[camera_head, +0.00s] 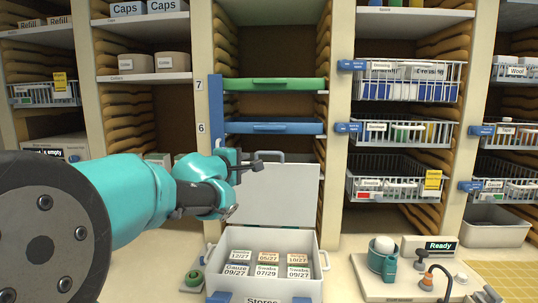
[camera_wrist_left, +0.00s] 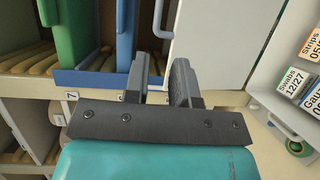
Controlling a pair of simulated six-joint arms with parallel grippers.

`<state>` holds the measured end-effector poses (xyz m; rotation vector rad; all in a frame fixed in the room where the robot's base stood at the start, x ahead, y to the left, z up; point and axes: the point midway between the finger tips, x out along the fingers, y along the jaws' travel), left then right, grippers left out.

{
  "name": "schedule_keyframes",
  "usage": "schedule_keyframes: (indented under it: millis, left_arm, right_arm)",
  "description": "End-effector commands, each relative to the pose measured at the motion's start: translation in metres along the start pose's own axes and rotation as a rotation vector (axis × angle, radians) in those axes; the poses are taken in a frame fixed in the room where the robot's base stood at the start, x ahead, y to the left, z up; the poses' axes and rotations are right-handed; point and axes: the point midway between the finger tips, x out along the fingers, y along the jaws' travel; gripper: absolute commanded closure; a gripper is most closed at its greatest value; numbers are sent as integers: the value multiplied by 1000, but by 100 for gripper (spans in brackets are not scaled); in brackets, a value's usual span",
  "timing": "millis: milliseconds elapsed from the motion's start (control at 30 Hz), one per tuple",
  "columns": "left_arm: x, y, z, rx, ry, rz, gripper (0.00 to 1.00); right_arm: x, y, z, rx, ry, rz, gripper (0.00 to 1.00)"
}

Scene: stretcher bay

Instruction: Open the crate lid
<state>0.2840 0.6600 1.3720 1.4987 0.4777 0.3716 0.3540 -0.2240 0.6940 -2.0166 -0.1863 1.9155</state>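The crate (camera_head: 268,286), a pale box marked "Stores", stands on the counter at the bottom middle of the head view. Its lid (camera_head: 278,196) is swung up and stands nearly upright at the back. A grey handle (camera_head: 270,156) is on the lid's upper edge; the wrist view shows the lid (camera_wrist_left: 212,45) and its handle (camera_wrist_left: 163,18) just beyond the fingers. My left gripper (camera_head: 251,161) is by the lid's upper left corner. In the wrist view the left gripper (camera_wrist_left: 162,72) is open, with a narrow empty gap between its fingers. My right gripper is not in view.
Several labelled packs (camera_head: 267,257) lie in the crate. Behind are shelves with a green tray (camera_head: 275,84), a blue tray (camera_head: 272,127) and wire baskets (camera_head: 395,180). A device board (camera_head: 385,272) stands to the right; a green round item (camera_head: 193,279) is at left.

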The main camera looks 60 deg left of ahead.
Motion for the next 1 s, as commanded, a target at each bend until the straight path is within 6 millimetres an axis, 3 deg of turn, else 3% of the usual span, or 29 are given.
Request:
schedule_keyframes:
  millis: [467,667,1000]
  left_arm:
    - [6,1,0,-4,0,2,76]
    - [28,0,1,-5,-3,1,76]
    - [82,0,0,-4,-1,0,76]
  right_arm:
    - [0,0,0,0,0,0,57]
    - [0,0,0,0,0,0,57]
    - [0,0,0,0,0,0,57]
